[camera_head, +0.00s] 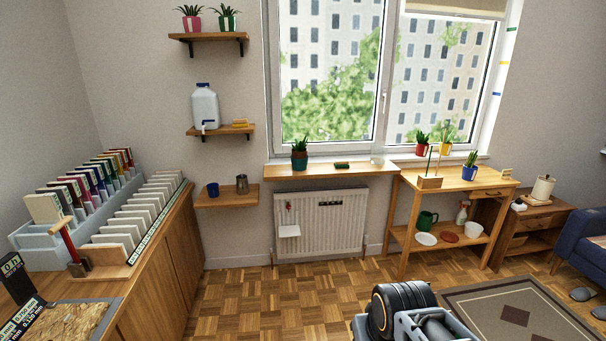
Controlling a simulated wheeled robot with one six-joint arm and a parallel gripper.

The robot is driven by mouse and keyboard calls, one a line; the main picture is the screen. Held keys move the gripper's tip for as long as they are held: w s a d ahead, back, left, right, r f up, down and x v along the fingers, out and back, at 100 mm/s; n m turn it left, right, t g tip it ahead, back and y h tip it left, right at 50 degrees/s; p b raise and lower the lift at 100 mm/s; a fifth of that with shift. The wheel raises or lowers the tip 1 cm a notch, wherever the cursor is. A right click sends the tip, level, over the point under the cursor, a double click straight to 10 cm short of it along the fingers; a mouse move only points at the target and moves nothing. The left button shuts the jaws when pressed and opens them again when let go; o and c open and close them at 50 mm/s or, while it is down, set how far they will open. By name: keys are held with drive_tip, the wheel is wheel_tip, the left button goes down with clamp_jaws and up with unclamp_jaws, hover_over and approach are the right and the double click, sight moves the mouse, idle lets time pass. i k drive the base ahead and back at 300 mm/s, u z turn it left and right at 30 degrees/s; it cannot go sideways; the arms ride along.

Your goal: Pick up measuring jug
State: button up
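No clearly marked measuring jug can be made out. A green jug-like vessel with a handle (427,221) stands upright on the lower shelf of the wooden table, below the window's right side. A small greyish metal pot (242,184) stands on the lowest wall shelf, beside a blue mug (213,189). I cannot tell whether either is the measuring jug. Part of my arm shows at the bottom centre, far in front of both. My gripper's fingers are not visible.
A wooden cabinet (170,262) lines the left. Parquet floor (270,295) is clear in the middle; a rug (460,300) lies right, before a blue sofa (585,235).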

sight(379, 149)
drive_tip(key=i, duration=3.65)
drive_tip(key=z, duration=0.15)
